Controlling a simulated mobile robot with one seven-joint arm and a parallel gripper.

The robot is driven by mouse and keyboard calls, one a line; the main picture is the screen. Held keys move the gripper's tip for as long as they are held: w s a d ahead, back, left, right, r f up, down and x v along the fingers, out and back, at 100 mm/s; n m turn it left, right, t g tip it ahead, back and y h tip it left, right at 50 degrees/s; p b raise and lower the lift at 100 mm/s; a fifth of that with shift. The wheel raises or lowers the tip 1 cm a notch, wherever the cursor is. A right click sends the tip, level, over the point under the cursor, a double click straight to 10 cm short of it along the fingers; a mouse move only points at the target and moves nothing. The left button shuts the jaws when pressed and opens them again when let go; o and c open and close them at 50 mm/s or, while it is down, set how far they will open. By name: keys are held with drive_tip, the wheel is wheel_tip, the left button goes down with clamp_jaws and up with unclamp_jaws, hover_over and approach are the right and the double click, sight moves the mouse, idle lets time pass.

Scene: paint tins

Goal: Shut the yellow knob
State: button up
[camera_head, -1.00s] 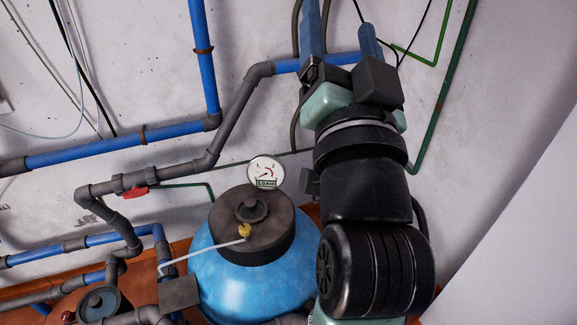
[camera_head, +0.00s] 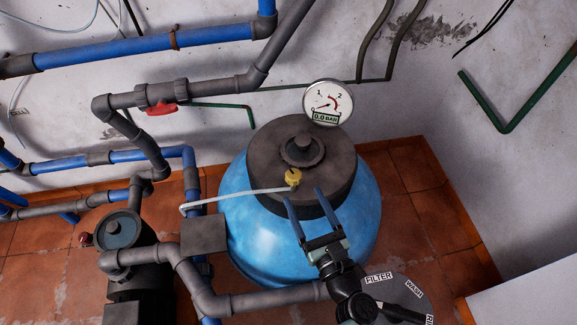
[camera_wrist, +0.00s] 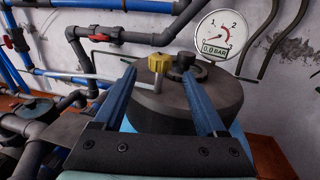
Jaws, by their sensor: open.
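The yellow knob (camera_head: 293,177) sits on the dark grey lid (camera_head: 330,160) of the blue tank (camera_head: 262,245), with a thin white tube (camera_head: 235,194) running left from it. In the wrist view the yellow knob (camera_wrist: 159,63) shows between and beyond my two blue fingers. My gripper (camera_head: 307,196) is open and empty. Its fingertips are just in front of the knob, on the near side of the lid; I cannot tell whether they touch anything. The knob is not between the fingertips in the head view.
A pressure gauge (camera_head: 327,103) reading 0.0 bar stands behind the lid. A round black cap (camera_head: 302,150) rises beside the knob. Grey pipes (camera_head: 200,285), a pump (camera_head: 118,232) and a red valve handle (camera_head: 161,109) are at the left. A dial marked FILTER (camera_head: 379,279) is at the lower right.

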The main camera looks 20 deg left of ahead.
sight(291, 170)
drive_tip(key=b+x, duration=0.1)
drive_tip(key=x, duration=0.9)
drive_tip(key=shift+w+a, duration=0.15)
drive_tip(key=shift+w, duration=0.05)
clamp_jaws()
